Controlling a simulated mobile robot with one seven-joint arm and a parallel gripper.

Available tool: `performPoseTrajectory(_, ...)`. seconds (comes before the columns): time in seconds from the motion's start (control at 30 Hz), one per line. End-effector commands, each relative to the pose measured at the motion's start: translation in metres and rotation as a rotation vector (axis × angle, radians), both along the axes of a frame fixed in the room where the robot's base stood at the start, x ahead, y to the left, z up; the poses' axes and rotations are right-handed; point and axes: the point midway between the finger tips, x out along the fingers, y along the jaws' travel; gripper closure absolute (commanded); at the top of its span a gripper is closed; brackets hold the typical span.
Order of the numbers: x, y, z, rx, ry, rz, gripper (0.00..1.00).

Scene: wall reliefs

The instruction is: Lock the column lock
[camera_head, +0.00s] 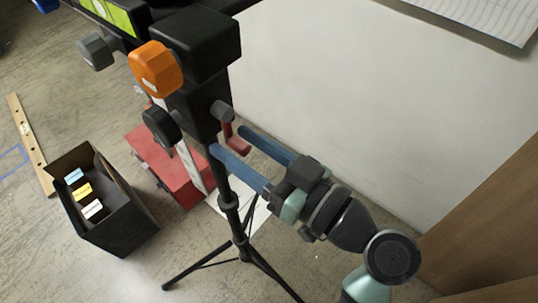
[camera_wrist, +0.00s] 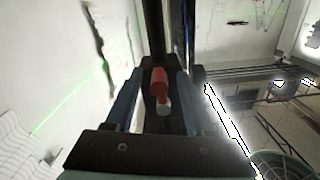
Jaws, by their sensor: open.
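The column lock is a red bent lever (camera_head: 236,139) on a grey round pivot (camera_head: 222,111), at the side of the black head block on the tripod column (camera_head: 233,188). My gripper (camera_head: 229,141) comes from the lower right with two blue fingers. It is open, and its fingertips are near the lever, one on either side of it. In the wrist view the red lever (camera_wrist: 158,84) lies between the fingers of my gripper (camera_wrist: 160,78), with a gap on both sides. The lever's grey pivot end (camera_wrist: 163,105) shows below it. I cannot tell whether either finger touches the lever.
An orange knob (camera_head: 155,69), a grey knob (camera_head: 96,51) and a black knob (camera_head: 162,125) stick out from the tripod head. A red box (camera_head: 165,165) and an open black box (camera_head: 110,215) stand on the floor. A pale wall (camera_head: 350,110) is behind; a wooden panel (camera_head: 490,220) is at right.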

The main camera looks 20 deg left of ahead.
Motion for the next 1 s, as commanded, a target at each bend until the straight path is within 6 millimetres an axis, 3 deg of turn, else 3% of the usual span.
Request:
performPoseTrajectory(0.27, -0.005, -0.019, 0.0, 0.0, 0.001, -0.004, 0.45)
performPoseTrajectory(0.7, -0.037, -0.104, 0.001, 0.001, 0.0, -0.005, 0.45)
performPoseTrajectory(1.0, -0.044, -0.122, 0.0, 0.0, 0.001, 0.0, 0.45)
